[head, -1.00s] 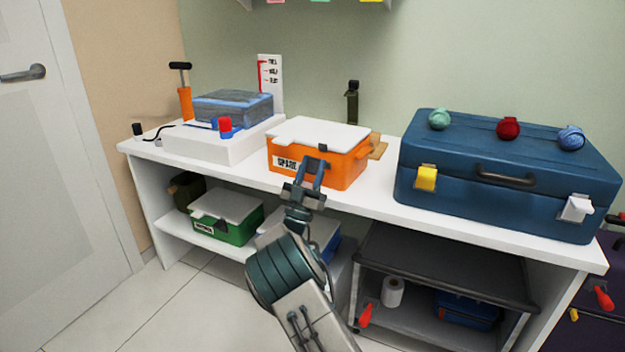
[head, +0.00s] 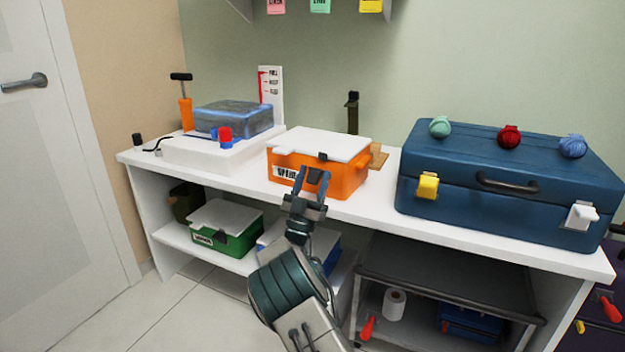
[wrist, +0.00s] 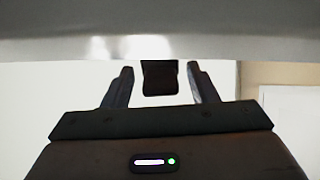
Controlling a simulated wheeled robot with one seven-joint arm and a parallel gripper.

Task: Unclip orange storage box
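The orange storage box (head: 345,181) stands on the white bench top with its white lid (head: 325,144) on. A dark clip (head: 322,157) shows at the lid's front edge. My gripper (head: 315,172) is in front of the box's front face, just below that clip, and partly covers the face and label. In the wrist view my gripper (wrist: 160,72) is open, its two fingers apart. The dark clip (wrist: 160,80) hangs between the fingers with a gap on each side. The pale lid edge (wrist: 160,45) spans the top of that view. Finger contact with the box cannot be told.
A blue case (head: 500,205) with yarn balls on top stands to the right on the bench. A white device (head: 215,152) with a blue-grey block stands to the left. A green box (head: 235,238) sits on the lower shelf. A dark-topped cart (head: 440,275) is under the bench.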

